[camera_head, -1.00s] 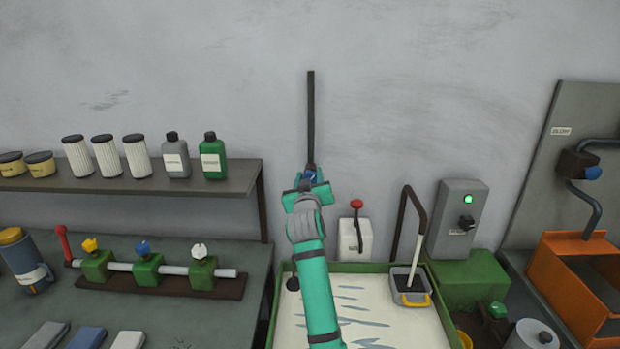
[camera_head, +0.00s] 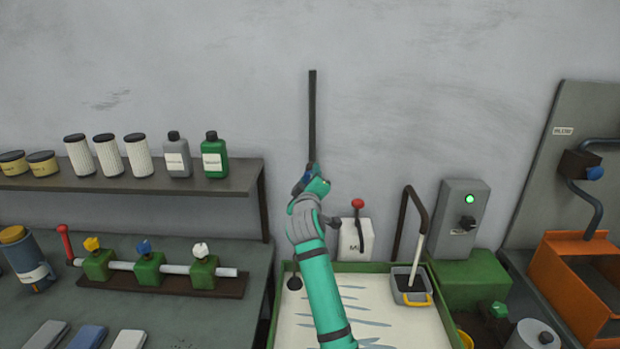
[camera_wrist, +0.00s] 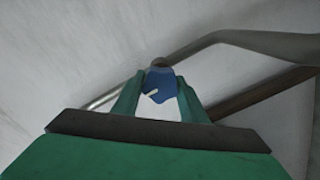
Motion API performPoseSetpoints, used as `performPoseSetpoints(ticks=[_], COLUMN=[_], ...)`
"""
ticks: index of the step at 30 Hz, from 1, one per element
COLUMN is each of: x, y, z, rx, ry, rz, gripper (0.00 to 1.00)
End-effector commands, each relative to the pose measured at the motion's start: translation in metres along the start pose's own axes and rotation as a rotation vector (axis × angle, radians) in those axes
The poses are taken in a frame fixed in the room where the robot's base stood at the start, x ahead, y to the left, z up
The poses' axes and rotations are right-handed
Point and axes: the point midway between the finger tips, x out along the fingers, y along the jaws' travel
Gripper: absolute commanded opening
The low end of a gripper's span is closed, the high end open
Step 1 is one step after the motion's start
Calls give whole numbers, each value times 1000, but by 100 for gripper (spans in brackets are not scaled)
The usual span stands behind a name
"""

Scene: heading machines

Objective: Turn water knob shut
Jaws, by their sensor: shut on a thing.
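A blue knob (camera_wrist: 158,84) with a small white mark sits between the two green fingers of my gripper (camera_wrist: 160,90) in the wrist view. The fingers are shut on its sides. In the head view my gripper (camera_head: 313,182) is at the lower end of a dark vertical pipe (camera_head: 312,115) on the wall, above the tray. Only a small dark blue part of the knob (camera_head: 307,175) shows there; the gripper hides the rest. The knob's exact angle is hard to tell.
A shelf (camera_head: 225,190) with bottles is on the left, above a bench rail of yellow, blue and white knobs (camera_head: 144,247). A green-rimmed tray (camera_head: 372,267) lies below.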

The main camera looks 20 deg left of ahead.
Motion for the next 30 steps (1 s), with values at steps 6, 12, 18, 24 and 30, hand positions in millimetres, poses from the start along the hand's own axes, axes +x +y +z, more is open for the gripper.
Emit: performPoseSetpoints(ticks=[6,12,18,24,30], x=[0,0,0,0,-12], y=[-1,-1,-1,-1,-1], z=[0,0,0,0,0], rx=[-11,-11,-10,-9,-8], ry=[0,0,0,0,1], rz=[-2,-2,-1,-1,0], gripper=[16,17,58,58,58])
